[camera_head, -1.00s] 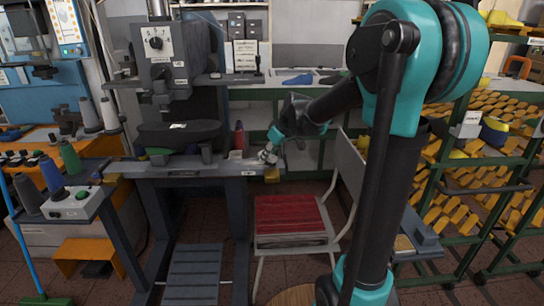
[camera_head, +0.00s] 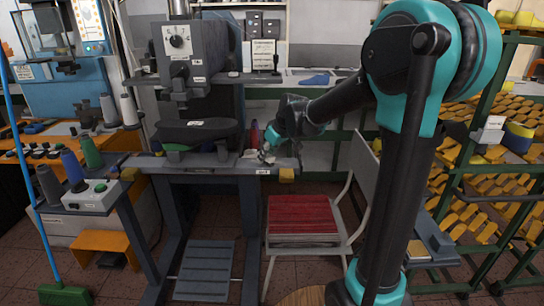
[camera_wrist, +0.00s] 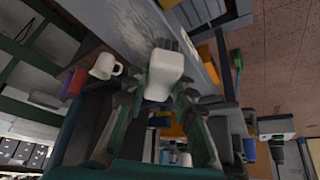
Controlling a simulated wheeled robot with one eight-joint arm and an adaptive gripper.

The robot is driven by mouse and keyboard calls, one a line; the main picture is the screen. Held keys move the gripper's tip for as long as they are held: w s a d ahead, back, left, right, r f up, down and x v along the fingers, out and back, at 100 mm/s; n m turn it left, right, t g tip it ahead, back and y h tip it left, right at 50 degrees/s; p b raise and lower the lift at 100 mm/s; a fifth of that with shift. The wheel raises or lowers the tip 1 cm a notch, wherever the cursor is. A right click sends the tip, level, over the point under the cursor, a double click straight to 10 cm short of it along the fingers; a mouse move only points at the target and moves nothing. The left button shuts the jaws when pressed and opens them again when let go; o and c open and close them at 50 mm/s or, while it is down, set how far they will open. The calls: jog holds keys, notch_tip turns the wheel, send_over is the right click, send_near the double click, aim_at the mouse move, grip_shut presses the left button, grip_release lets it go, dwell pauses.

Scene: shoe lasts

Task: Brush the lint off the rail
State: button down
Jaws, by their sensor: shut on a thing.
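My gripper (camera_head: 264,153) is at the right part of the grey rail (camera_head: 215,171), the front beam of the machine stand. In the wrist view my gripper (camera_wrist: 168,95) is shut on a white-handled brush (camera_wrist: 165,72). Its grey bristles (camera_wrist: 180,45) point at the rail (camera_wrist: 198,68). Whether the bristles touch the rail I cannot tell. A pale, streaky patch of lint (camera_wrist: 138,32) shows on the rail beside the bristles. In the head view the brush is too small to make out clearly.
The machine (camera_head: 190,60) holds a dark shoe form (camera_head: 198,133) behind the rail. A red bottle (camera_head: 254,134) stands close behind my gripper. A white mug (camera_wrist: 104,66) shows in the wrist view. A chair with a red stack (camera_head: 302,215) stands below right.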

aim_at(253, 160)
jog(key=shift+w+a, duration=0.1)
jog(key=shift+a, duration=3.45)
jog(key=shift+w+f, duration=0.15)
jog(key=shift+w, duration=0.65)
jog(key=shift+s+d+r, duration=0.1)
jog(key=shift+d, duration=1.6)
jog(key=shift+d+r, duration=0.1)
jog(key=shift+d, duration=1.55)
jog(key=shift+s+d+f, duration=0.1)
jog(key=shift+d, duration=2.45)
jog(key=shift+s+d+f, duration=0.1)
jog(key=shift+d, duration=2.4)
jog(key=shift+a, duration=0.2)
jog(key=shift+w+a+r, duration=0.1)
jog(key=shift+a+r, duration=0.05)
jog(key=shift+a, duration=1.35)
jog(key=shift+w+a, duration=0.1)
jog(key=shift+a, duration=5)
jog(key=shift+w+a, duration=0.1)
jog(key=shift+a, duration=1.5)
